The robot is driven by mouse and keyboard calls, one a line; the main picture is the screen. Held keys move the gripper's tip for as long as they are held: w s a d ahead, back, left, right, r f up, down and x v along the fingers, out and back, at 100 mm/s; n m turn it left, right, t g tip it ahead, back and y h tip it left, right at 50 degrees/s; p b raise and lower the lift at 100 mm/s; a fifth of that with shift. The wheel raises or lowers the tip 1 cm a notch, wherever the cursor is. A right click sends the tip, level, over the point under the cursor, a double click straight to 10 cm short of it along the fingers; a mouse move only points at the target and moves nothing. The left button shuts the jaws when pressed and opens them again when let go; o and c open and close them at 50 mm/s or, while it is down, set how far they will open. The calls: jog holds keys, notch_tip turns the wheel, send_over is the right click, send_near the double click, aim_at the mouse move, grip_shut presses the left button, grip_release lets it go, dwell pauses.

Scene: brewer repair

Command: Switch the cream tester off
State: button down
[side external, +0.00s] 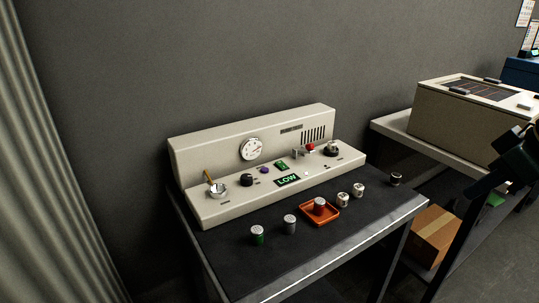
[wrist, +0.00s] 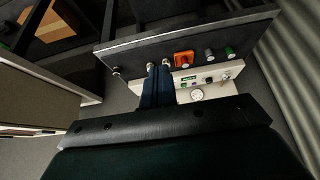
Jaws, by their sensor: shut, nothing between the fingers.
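The cream tester (side external: 250,170) stands at the back of the dark bench in the side view. Its panel carries a round gauge (side external: 252,149), a green lit display reading LOW (side external: 287,180), a red knob or button (side external: 310,147), a black dial (side external: 331,150) and a brass-coloured lever (side external: 210,177) at the left end. The tester also shows, upside down, in the wrist view (wrist: 222,92), partly hidden behind my gripper. My gripper (wrist: 159,66) is shut and empty. In the side view it (side external: 472,192) hangs at the right edge, well clear of the tester.
On the bench top (side external: 350,228) are an orange tray (side external: 306,217) holding a grey-topped cylinder, a green canister (side external: 257,236), a grey canister (side external: 290,224), two pale cylinders (side external: 343,198) and a small dark one (side external: 395,179). A beige box (side external: 430,120) stands on the right-hand table.

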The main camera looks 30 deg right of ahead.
jog(key=w+a+r+t, duration=0.1)
jog(key=w+a+t, duration=0.1)
jog(key=w, duration=1.8)
jog(key=w+a+f+t, duration=0.1)
jog(key=w+a+f, duration=0.1)
jog(key=w, duration=0.7)
jog(key=w+a+f+t, duration=0.1)
jog(key=w+a+f, duration=0.1)
jog(key=w+f, duration=0.3)
jog(key=shift+w+f+t, duration=0.15)
jog(key=shift+w+t, duration=0.15)
jog(key=shift+w, duration=1.7)
jog(key=shift+d, duration=0.1)
send_over(283, 167)
notch_tip(283, 167, down, 6)
jog(key=shift+s+f, duration=0.1)
jog(key=shift+s, duration=0.05)
notch_tip(283, 167, down, 2)
jog(key=shift+f, duration=0.1)
jog(key=shift+w+f, duration=0.25)
jog(key=shift+f, duration=0.65)
